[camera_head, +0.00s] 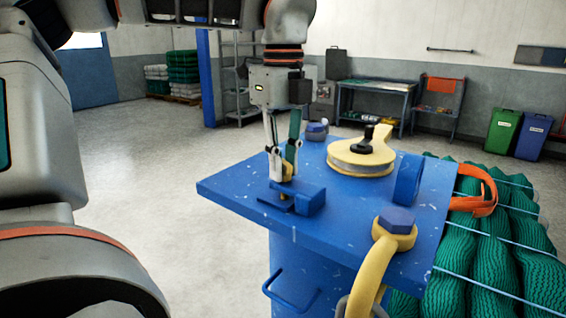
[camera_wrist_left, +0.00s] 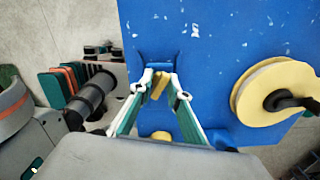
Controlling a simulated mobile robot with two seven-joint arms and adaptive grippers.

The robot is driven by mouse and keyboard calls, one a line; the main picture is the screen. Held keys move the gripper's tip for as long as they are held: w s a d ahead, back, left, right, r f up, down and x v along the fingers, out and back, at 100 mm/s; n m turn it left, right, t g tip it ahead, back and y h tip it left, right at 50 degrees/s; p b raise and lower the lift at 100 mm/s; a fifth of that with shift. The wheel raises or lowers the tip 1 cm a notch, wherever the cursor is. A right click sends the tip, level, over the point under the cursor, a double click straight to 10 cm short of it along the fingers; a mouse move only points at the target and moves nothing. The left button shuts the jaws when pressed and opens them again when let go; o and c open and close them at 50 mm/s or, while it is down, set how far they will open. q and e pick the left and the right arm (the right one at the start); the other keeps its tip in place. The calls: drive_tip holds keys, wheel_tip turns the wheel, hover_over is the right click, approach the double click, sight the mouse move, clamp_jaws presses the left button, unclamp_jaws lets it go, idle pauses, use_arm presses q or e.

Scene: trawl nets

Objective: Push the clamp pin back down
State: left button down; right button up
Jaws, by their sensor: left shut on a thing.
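My left gripper (camera_head: 283,177) points down over the near left part of the blue table plate. Its fingers are shut on a small yellow clamp pin (camera_head: 288,170), which stands at the small blue clamp block (camera_head: 311,201) on the plate. In the left wrist view the gripper's fingertips (camera_wrist_left: 160,73) close around the yellow pin (camera_wrist_left: 159,86), beside the blue clamp part (camera_wrist_left: 158,58). The pin's lower end is hidden, so I cannot tell how deep it sits. My right gripper is not in view.
The blue plate (camera_head: 238,199) also carries a yellow wheel with a black knob (camera_head: 362,152), an upright blue lug (camera_head: 408,178) and a yellow shackle (camera_head: 385,245) with a blue bolt. Green nets (camera_head: 483,240) with an orange strap (camera_head: 485,207) lie right of it. The floor at left is clear.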

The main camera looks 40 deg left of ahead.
use_arm(q)
drive_tip(key=c, duration=2)
unclamp_jaws()
drive_tip(key=shift+c, duration=0.2)
drive_tip(key=shift+o, duration=0.7)
drive_tip(key=shift+d, duration=0.15)
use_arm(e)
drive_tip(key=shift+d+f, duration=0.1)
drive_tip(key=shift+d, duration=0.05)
use_arm(q)
wheel_tip(320, 180, up, 12)
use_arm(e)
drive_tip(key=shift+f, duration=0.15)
